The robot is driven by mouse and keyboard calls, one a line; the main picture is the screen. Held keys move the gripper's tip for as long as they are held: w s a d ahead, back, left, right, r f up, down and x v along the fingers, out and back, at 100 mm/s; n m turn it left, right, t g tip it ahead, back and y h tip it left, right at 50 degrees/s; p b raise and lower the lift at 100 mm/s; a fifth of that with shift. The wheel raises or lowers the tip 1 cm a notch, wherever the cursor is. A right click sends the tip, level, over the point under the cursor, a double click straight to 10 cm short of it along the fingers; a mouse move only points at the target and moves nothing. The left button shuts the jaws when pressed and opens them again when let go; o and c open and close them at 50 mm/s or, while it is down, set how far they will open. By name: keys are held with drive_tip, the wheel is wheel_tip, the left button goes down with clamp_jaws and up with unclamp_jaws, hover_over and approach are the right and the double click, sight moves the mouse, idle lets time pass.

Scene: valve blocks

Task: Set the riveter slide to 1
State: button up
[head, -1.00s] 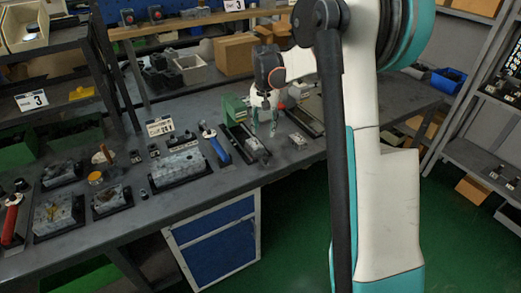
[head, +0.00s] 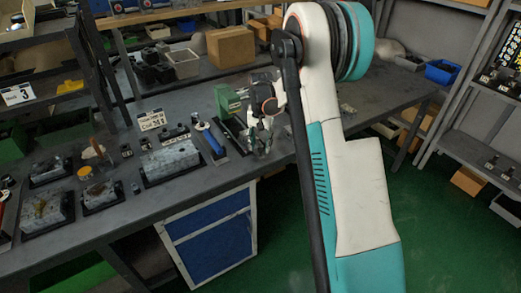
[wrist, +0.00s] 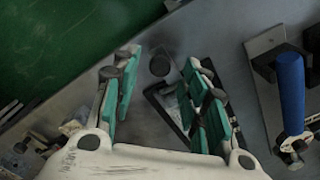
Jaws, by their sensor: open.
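My gripper (head: 262,140) is over the front edge of the workbench, at the dark narrow base plate (head: 233,132). In the wrist view, my gripper (wrist: 160,68) has its two teal-padded fingers well apart. A dark round knob (wrist: 160,65) shows between the fingertips, with no visible grip on it. A dark-framed plate (wrist: 158,95) lies partly under the right finger. I cannot tell for sure which part is the riveter slide, and no position mark is readable. My gripper hides much of the plate's front end in the head view.
A blue-handled tool (head: 211,141) stands left of my gripper; its handle (wrist: 290,92) is at the right in the wrist view. A green block (head: 227,100) stands behind the plate. Metal blocks (head: 170,160) fill the bench's left. Green floor (wrist: 70,50) lies beyond the edge.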

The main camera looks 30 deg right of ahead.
sight(245, 131)
drive_tip(key=shift+f, duration=0.95)
clamp_jaws()
drive_tip(key=w+p, duration=0.1)
drive_tip(key=w, duration=1.1)
drive_tip(key=shift+w+a, duration=0.15)
drive_tip(key=shift+a, duration=0.05)
unclamp_jaws()
